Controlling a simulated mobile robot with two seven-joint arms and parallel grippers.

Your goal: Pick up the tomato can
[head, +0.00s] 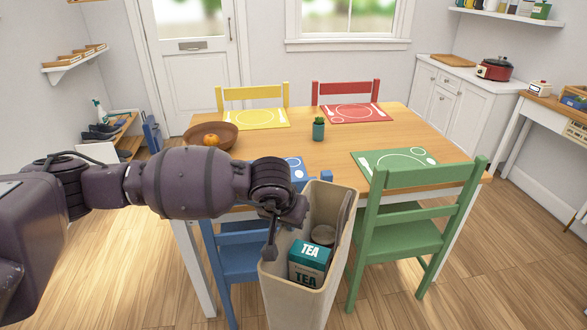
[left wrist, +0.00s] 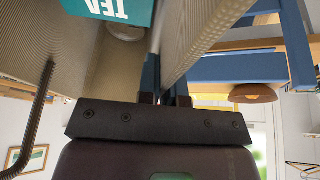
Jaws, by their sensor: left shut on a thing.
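A round can (head: 323,235) with a pale metal lid stands inside a tall beige bag (head: 313,285). Its label is hidden, so I cannot tell whether it is the tomato can. Part of the can (left wrist: 125,32) also shows in the left wrist view, beside the tea box. My left gripper (head: 301,211) is at the bag's upper left side and shut on it. Its fingers (left wrist: 166,98) meet the bag at its upper edge; I cannot tell whether they hold rim or handle. My right gripper is not in view.
A teal-and-white tea box (head: 309,263) stands in the bag in front of the can. Behind are a wooden table (head: 290,148), a blue chair (head: 238,262) and a green chair (head: 408,215), close to the bag. A wooden bowl (head: 224,136) is on the table. Open floor shows at right.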

